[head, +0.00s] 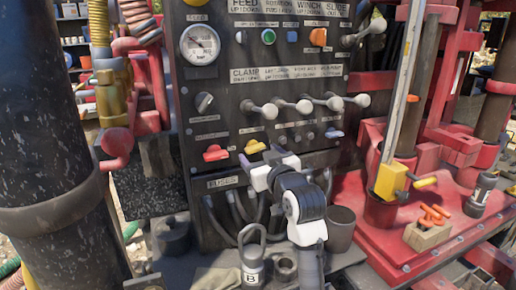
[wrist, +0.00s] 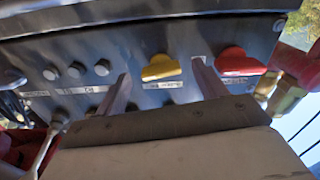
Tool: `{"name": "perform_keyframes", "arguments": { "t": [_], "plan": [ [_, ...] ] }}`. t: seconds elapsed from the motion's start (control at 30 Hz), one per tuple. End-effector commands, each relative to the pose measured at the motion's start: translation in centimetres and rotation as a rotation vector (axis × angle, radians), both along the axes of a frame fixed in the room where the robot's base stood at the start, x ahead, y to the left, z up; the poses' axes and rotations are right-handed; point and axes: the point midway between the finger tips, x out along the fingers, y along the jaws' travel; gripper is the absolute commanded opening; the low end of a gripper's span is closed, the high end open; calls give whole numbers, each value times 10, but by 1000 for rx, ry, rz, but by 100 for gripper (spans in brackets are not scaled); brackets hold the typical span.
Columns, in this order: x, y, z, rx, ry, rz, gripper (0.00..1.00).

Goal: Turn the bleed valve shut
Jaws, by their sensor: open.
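On the lower part of the dark control panel are a red valve handle (head: 215,153) and a yellow valve handle (head: 254,146). I cannot read which label names the bleed valve. My gripper (head: 270,165) is open in front of the panel, just below and right of the yellow handle. In the wrist view, the yellow handle (wrist: 160,69) shows between the two spread fingers (wrist: 162,80), seemingly beyond their tips. The red handle (wrist: 240,63) is to the right of the fingers there.
A row of grey levers (head: 305,106) sticks out above the handles. A padlock-shaped weight (head: 252,262) and a dark cup (head: 340,228) stand on the ledge below. Cables (head: 235,215) hang under the fuses plate. A red deck (head: 400,245) lies at right.

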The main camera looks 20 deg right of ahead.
Motion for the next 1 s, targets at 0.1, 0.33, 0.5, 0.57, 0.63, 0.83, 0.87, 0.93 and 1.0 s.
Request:
{"name": "perform_keyframes", "arguments": {
  "t": [0.1,0.33,0.5,0.57,0.63,0.83,0.87,0.93,1.0],
  "plan": [
    [13,0,1,0,0,1,71],
    [20,1,0,-1,0,-1,71],
    [20,1,0,-1,0,-1,71],
    [20,1,0,0,0,-1,63],
    [20,1,0,0,0,0,54],
    [20,1,0,0,0,0,28],
    [20,1,0,0,0,0,26],
    [20,1,0,-1,0,0,26],
    [20,1,-1,-6,0,0,26]
  ]
}}
